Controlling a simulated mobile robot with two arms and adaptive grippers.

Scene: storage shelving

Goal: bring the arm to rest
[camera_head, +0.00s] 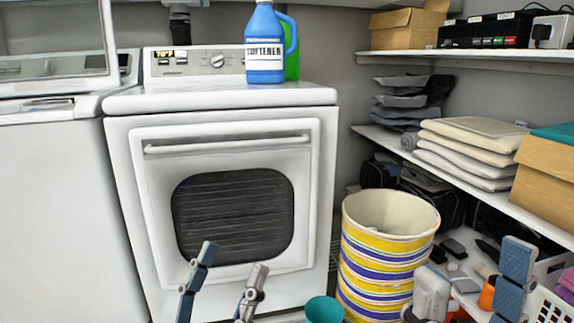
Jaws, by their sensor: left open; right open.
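My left gripper (231,266) shows at the bottom of the view, in front of the white dryer's door. Its two fingers stand apart with nothing between them. My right gripper (474,274) is at the lower right, in front of the low shelf. Its two fingers are spread wide, and no held object shows between them. Both grippers point upward in the picture. My arms behind the fingers are mostly below the frame and hidden.
The white dryer (222,130) carries a blue softener bottle (265,45). A striped bin (388,250) stands between my grippers, with a teal container (324,310) before it. Shelves at right hold folded towels (470,150) and a cardboard box (545,175). A white washer (55,200) is left.

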